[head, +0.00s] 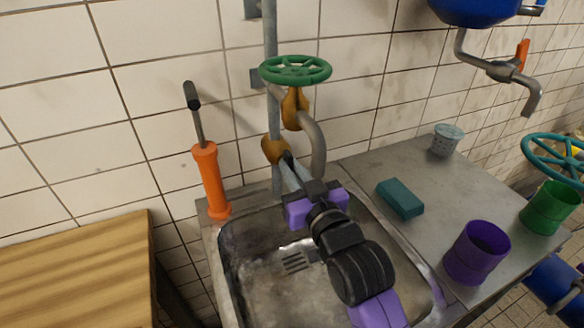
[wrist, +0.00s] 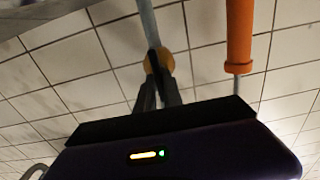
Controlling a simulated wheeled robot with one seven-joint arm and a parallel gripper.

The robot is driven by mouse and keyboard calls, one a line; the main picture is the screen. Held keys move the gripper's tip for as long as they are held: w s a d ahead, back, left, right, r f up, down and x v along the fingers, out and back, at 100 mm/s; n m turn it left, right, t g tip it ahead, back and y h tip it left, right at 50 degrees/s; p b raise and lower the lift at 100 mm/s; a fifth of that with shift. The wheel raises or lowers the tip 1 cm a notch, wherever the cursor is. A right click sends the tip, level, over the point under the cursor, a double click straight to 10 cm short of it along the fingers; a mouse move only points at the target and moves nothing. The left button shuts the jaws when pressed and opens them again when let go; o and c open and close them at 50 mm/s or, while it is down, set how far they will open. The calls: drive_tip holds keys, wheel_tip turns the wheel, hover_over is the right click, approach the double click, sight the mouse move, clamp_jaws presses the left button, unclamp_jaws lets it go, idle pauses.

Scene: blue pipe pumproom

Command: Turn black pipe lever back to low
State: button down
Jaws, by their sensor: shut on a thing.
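The black pipe lever (head: 287,156) is a small dark piece at the brass valve body (head: 272,148) on the vertical grey pipe (head: 270,35), above the sink's back edge. My gripper (head: 291,167) reaches up from over the sink, its fingertips closed on the lever, which they mostly hide. In the wrist view my gripper (wrist: 158,88) has its dark fingers close together just below the brass valve (wrist: 158,62). The lever's exact angle cannot be told.
A green handwheel (head: 295,69) and curved spout (head: 315,145) are close above my gripper. An orange cylinder with a black-tipped rod (head: 210,180) stands at left. A teal block (head: 400,198), purple cup (head: 477,252) and perforated cup (head: 446,140) stand on the counter at right.

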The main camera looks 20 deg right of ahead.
drive_tip(key=c, duration=1.5)
unclamp_jaws()
drive_tip(key=s, duration=0.8)
